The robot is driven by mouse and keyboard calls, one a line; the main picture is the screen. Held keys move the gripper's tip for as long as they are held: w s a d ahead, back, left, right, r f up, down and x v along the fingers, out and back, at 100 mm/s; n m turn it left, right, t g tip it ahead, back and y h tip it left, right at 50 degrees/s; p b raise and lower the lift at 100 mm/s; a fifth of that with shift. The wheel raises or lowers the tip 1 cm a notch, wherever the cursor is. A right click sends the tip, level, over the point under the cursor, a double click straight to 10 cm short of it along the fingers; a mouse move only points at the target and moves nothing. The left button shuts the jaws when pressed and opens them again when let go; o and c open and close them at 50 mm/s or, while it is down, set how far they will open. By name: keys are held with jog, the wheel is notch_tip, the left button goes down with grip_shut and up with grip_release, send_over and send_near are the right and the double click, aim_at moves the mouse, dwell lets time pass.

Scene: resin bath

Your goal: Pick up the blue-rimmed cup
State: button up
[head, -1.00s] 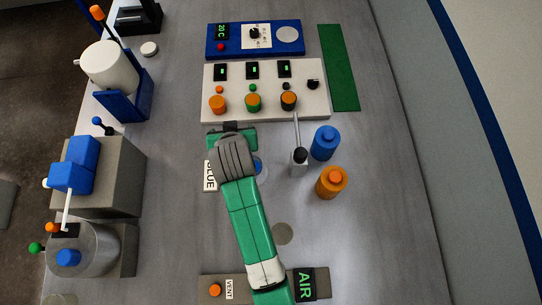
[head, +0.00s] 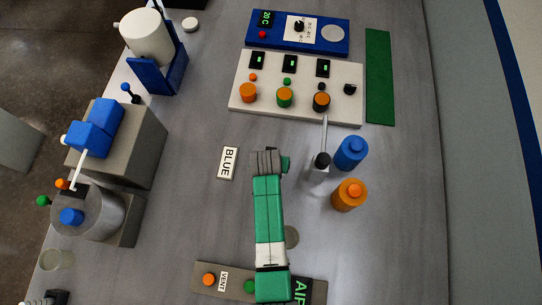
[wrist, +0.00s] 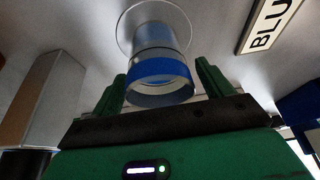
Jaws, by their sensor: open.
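The blue-rimmed cup (wrist: 153,36) shows in the wrist view as a pale, see-through cylinder with a blue band around its open rim. It stands on a round mark on the bench, with its mouth facing my gripper. My gripper (wrist: 161,72) is open and empty, with one green finger on each side of the cup in the picture. I cannot tell whether the fingertips reach down past the rim. In the head view my gripper (head: 270,162) is right of the BLUE label (head: 228,163), and my arm hides the cup.
A clear vessel with a black-topped stirrer (head: 321,161) stands close right of my gripper. Blue (head: 351,153) and orange (head: 349,194) bottles stand beyond it. A white knob panel (head: 298,105) lies behind.

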jog(key=shift+w+f, duration=0.15)
jog(key=shift+f, duration=0.2)
jog(key=c, duration=1.1)
jog(key=shift+r, duration=0.1)
jog(key=shift+c, duration=0.2)
